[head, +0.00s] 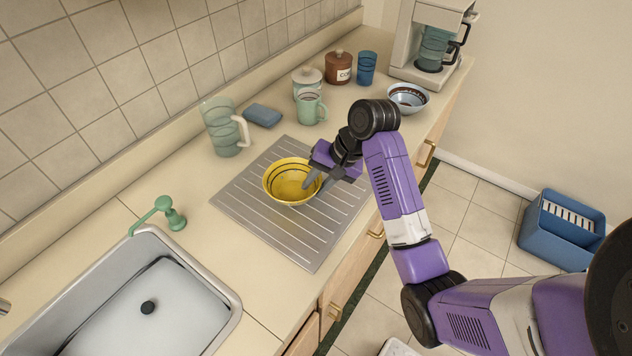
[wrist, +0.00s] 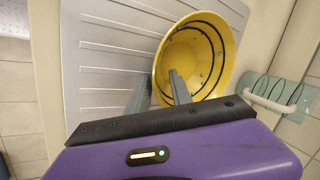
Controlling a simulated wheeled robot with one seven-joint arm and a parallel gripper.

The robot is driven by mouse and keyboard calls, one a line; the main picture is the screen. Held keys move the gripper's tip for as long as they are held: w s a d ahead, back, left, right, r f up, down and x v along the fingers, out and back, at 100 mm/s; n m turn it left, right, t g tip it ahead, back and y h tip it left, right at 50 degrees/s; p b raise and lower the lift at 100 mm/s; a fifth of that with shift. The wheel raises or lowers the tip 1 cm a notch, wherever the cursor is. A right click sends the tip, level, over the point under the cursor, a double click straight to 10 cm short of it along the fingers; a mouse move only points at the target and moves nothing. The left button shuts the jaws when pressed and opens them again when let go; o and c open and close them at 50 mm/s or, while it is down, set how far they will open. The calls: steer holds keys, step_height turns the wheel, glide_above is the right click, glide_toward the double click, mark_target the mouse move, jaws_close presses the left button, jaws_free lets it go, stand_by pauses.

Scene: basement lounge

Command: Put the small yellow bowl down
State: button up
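The small yellow bowl (head: 283,176), with dark rings inside, sits on the ribbed metal drainboard (head: 299,252) on the counter. It looks upright. My gripper (head: 318,182) reaches in at the bowl's right edge in the head view. In the wrist view the bowl (wrist: 205,50) shows beyond my gripper (wrist: 160,75). One finger is over the bowl's inside and the other is outside it, with the rim between them. A gap shows between the fingers, so the gripper looks open around the rim. The bowl's underside is hidden.
A sink (head: 150,310) and green soap pump (head: 165,212) are at left. Behind stand a pitcher (head: 222,130), blue sponge (head: 263,115), green mug (head: 310,106), canisters and a blue cup (head: 366,68). A patterned bowl (head: 408,97) and coffee maker (head: 432,45) are farther right.

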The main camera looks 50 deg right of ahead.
steer(key=shift+r, duration=0.1)
steer(key=shift+r, duration=0.25)
steer(key=p+v, duration=0.6)
steer(key=v, duration=0.5)
steer(key=shift+s+r, duration=0.2)
steer(key=shift+d, duration=0.15)
stand_by(0.5)
